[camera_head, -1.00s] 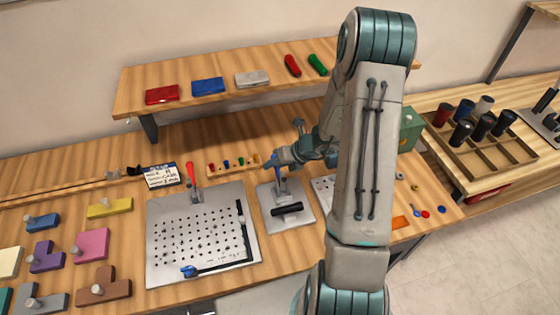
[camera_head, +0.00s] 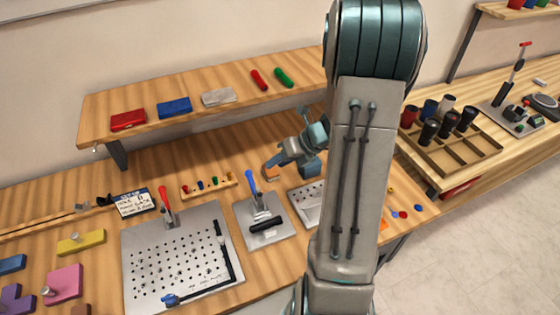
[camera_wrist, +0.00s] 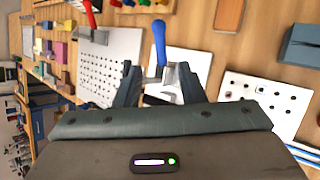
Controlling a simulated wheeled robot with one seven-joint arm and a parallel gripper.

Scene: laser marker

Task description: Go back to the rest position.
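My gripper (camera_head: 276,167) is beyond and right of the blue-handled toggle clamp (camera_head: 252,186) in the head view. In the wrist view my gripper (camera_wrist: 158,88) is open, its two dark fingers apart with nothing held. The clamp's blue handle (camera_wrist: 159,42) shows upright in the gap between the fingers, but beyond them and apart. The clamp stands on a grey plate (camera_head: 284,232) with a black cylinder (camera_head: 267,225) lying in front of it. My arm hides part of the bench's right side in the head view.
A perforated plate (camera_head: 175,255) with a red-handled clamp (camera_head: 166,205) lies to the left. A shelf (camera_head: 240,90) with coloured boxes runs behind. A wooden divided tray (camera_head: 470,155) holding cylinders stands on the right bench. Floor is open at lower right.

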